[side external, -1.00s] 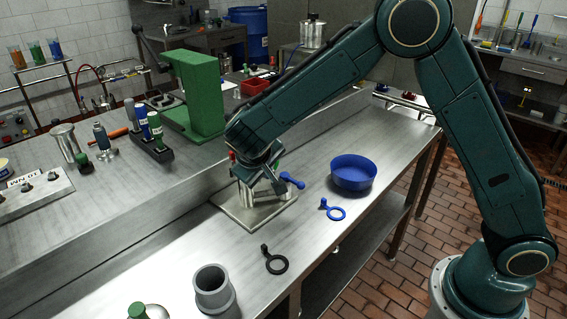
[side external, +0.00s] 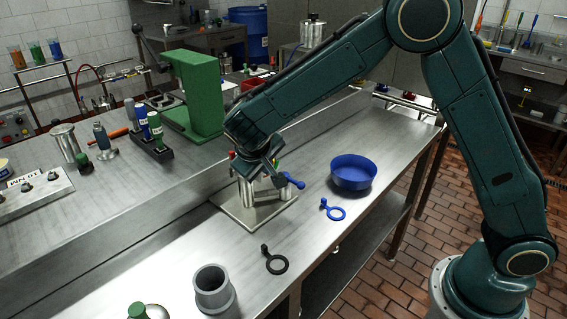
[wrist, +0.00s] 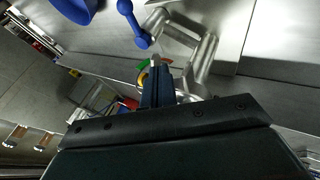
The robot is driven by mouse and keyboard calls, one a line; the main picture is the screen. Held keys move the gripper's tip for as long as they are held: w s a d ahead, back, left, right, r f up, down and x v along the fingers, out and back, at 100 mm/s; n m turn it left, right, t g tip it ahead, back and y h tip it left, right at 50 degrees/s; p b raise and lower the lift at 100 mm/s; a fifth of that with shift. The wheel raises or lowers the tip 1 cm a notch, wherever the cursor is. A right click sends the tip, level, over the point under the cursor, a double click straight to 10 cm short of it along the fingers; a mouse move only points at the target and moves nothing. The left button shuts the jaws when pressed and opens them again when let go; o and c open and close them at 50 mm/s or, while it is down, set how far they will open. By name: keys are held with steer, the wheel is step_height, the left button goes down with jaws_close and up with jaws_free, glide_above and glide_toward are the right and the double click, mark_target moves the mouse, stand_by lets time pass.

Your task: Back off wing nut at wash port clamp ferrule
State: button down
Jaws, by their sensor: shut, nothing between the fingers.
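The steel valve assembly (side external: 250,190) stands on a square base plate (side external: 231,214) on the bench, partly hidden behind my gripper. Its bent steel pipes (wrist: 203,58) show in the wrist view. A blue lever handle (side external: 292,181) sticks out at its right; it also shows in the wrist view (wrist: 133,22). Red, green and yellow parts (wrist: 143,77) show beside my fingertips in the wrist view. My gripper (side external: 275,183) is shut and empty, close over the assembly; its fingers also show in the wrist view (wrist: 157,72). I cannot make out the wing nut or the clamp ferrule, or any contact with them.
A blue bowl (side external: 353,173), a blue ring clamp (side external: 334,211) and a black ring clamp (side external: 275,262) lie on the bench right and front. A grey cup (side external: 212,284) stands at the front. A tall green block (side external: 198,95) stands behind on the raised bench.

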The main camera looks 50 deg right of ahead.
steer(key=shift+r, duration=0.1)
steer(key=v, duration=1.3)
steer(key=shift+a+r, duration=0.2)
steer(key=c, duration=2)
jaws_free()
steer(key=shift+s, duration=0.2)
steer(key=o, duration=0.4)
steer(key=shift+w+d+f+g+y, duration=0.15)
steer(key=shift+w+y, duration=0.1)
steer(key=shift+w, duration=0.1)
steer(key=shift+w+d+f+g+y, duration=0.15)
steer(key=shift+w+d+y, duration=0.1)
steer(key=shift+w, duration=0.1)
steer(key=w+d+g+y, duration=0.1)
steer(key=d, duration=0.2)
steer(key=w+d+r+g+y, duration=0.1)
steer(key=d+y, duration=0.1)
steer(key=d, duration=0.1)
steer(key=w+d+r+g+y, duration=0.1)
steer(key=d+y, duration=0.1)
steer(key=d, duration=0.1)
steer(key=shift+w+d, duration=0.1)
steer(key=shift+w, duration=0.3)
